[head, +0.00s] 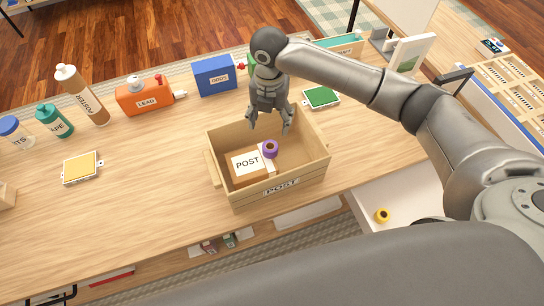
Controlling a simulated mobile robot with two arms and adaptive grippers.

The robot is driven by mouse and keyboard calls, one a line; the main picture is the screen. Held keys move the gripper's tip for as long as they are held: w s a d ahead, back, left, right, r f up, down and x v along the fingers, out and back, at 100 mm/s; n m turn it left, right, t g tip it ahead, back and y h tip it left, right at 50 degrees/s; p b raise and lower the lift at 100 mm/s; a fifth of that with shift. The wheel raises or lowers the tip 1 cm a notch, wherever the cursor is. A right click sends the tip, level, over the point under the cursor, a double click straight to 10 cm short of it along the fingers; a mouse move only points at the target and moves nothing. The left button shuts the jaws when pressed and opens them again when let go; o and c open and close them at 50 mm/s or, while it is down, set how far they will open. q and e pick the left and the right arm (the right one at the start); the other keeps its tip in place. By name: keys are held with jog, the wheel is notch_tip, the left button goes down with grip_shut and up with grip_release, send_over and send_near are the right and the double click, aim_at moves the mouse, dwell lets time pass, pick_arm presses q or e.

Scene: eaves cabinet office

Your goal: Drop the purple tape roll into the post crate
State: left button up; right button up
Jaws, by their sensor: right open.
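The wooden post crate (246,199) stands near the middle of the desk, its front marked POST. The purple tape roll (270,149) is inside the crate, over a brown parcel (243,180) with a white POST label. I cannot tell whether the roll rests on the parcel or is still falling. My right gripper (269,130) is above the crate's back part, pointing down, open and apart from the roll. My left gripper is not in view.
An orange LEAD box (144,97), a blue box (215,76), a brown POSTER tube (82,95) and bottles line the desk's back. A yellow pad (82,168) lies left; a green pad (321,97) lies close behind the crate. A yellow roll (382,215) sits lower right.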

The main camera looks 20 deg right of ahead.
notch_tip(320, 180, up, 7)
dwell(0.3)
jog(key=shift+f, duration=0.1)
